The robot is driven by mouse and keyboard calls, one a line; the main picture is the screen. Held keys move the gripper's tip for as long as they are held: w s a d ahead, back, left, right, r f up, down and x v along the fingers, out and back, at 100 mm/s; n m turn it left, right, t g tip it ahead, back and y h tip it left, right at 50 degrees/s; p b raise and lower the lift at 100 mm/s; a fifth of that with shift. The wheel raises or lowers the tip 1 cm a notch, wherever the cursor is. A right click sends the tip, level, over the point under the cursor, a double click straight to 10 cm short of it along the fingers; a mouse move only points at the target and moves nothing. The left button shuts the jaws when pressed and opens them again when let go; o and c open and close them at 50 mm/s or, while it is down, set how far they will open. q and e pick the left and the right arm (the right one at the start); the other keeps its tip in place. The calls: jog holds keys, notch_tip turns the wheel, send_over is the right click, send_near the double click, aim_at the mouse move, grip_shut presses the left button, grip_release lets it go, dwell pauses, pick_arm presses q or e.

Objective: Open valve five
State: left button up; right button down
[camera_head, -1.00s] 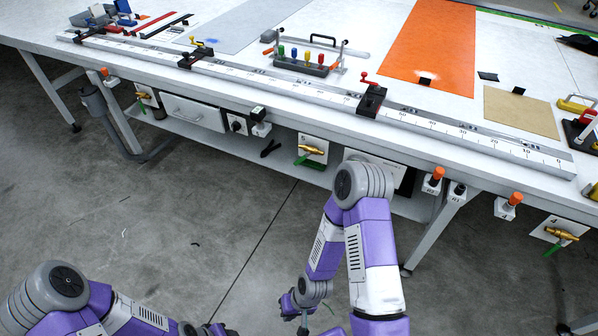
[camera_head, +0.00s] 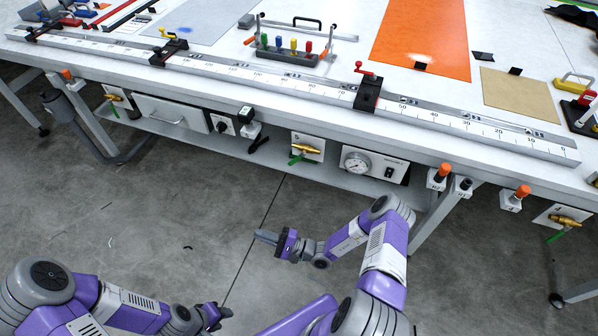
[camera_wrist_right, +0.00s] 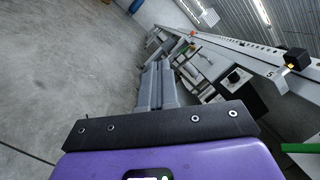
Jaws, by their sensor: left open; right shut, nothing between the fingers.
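Valve five is a white plate (camera_head: 310,141) on the front of the bench, with a brass valve body (camera_head: 306,148) and a green lever (camera_head: 296,159) angled down to the left. My right gripper (camera_head: 258,236) is in front of the bench, below and left of the valve, apart from it, fingers pointing left. In the right wrist view its two grey fingers (camera_wrist_right: 157,88) lie together, empty. A green bar (camera_wrist_right: 300,148), perhaps a valve lever, shows at that view's right edge. My left gripper (camera_head: 226,312) is open, low in the head view, well away from the valve.
A gauge panel (camera_head: 373,165) is right of the valve; a black switch (camera_head: 220,126) and drawer (camera_head: 172,116) are to its left. Another green-levered valve (camera_head: 565,221) is at far right. A lower shelf (camera_head: 240,152) runs underneath. Open floor lies before the bench.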

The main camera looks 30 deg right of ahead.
jog(key=w+d+m+t+h, duration=0.3)
jog(key=d+m+t+h, duration=0.35)
jog(key=d+h, duration=0.55)
jog(key=m+t+h+b, duration=0.2)
jog(key=m+h, duration=0.1)
jog(key=h, duration=0.3)
send_near(295, 161)
jog(key=w+d+f, duration=0.2)
jog(key=w+d, duration=0.1)
jog(key=shift+g, duration=0.25)
jog(key=shift+w+a+r+b, duration=0.2)
jog(key=shift+w+a+r, duration=0.2)
jog(key=shift+w+r, duration=0.3)
jog(key=shift+w+a+r+b, duration=0.15)
jog(key=shift+w+a+r, duration=0.35)
jog(key=shift+w, duration=0.45)
